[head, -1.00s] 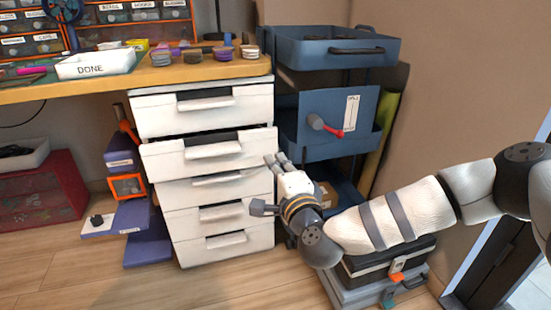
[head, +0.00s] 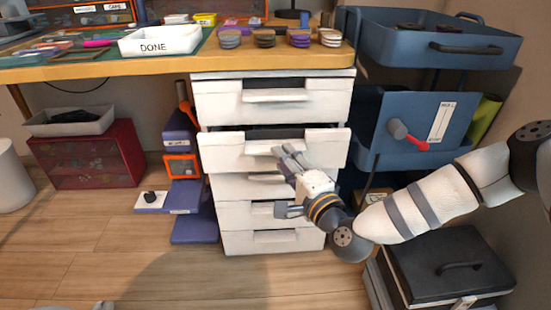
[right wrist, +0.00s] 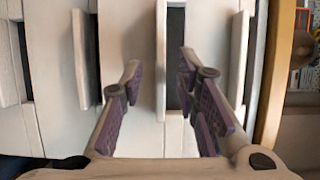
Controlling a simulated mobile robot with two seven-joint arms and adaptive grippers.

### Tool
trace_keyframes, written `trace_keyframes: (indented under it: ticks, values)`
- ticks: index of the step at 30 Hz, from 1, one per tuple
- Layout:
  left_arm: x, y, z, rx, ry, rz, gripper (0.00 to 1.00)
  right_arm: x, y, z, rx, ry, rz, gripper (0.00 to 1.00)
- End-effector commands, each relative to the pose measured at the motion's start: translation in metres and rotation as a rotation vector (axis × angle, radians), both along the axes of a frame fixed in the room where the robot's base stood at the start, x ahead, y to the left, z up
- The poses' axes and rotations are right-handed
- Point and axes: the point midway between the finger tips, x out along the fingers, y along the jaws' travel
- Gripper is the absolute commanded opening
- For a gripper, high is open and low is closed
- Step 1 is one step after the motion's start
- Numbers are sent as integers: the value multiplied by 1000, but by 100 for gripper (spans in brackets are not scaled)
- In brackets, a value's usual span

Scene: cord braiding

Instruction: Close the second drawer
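The white drawer cabinet (head: 272,241) stands under the workbench. Its second drawer (head: 228,151) juts out a little, with a dark gap above its front. My right gripper (head: 281,182) is open and empty in front of the cabinet, its upper fingers overlapping the lower edge of the second drawer's front. In the right wrist view, turned sideways, the open fingers (right wrist: 158,72) lie either side of the second drawer's handle (right wrist: 160,60). I cannot tell whether they touch it. My left gripper cannot be made out.
The workbench (head: 110,69) holds a DONE tray (head: 160,42) and several cord spools. A blue cart (head: 430,45) stands right of the cabinet, with a black case (head: 440,262) below my arm. Purple boxes (head: 195,229) stand at left. The floor in front is clear.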

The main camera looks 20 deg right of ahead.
Motion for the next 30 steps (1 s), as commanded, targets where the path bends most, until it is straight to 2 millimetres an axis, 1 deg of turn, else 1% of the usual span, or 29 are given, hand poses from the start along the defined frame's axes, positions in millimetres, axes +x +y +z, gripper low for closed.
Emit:
trace_keyframes:
  ticks: [1,3,6,14,15,17,18,19,26,30]
  values:
    - [-2,0,-4,0,10,-1,38,10,2,-4,-1,0,1,29]
    - [-3,0,-6,-1,17,-2,38,20,2,-3,-1,1,0,29]
    - [-5,1,-7,0,22,-3,38,29,4,-1,-1,0,1,29]
    - [-5,1,-7,0,22,-3,38,32,4,1,0,0,1,29]
    - [-5,1,-7,0,22,-3,38,32,4,1,0,0,1,25]
    - [-5,1,-7,0,22,-3,38,32,4,1,0,0,1,11]
    - [-5,1,-7,0,22,-3,38,32,4,1,0,0,1,2]
    - [-5,1,-7,0,22,-3,38,32,4,1,0,0,1,0]
    - [-5,1,-8,0,24,-3,38,34,3,0,-1,-1,0,0]
    - [-9,1,-16,-1,44,-5,38,55,-3,-4,-2,-1,-1,0]
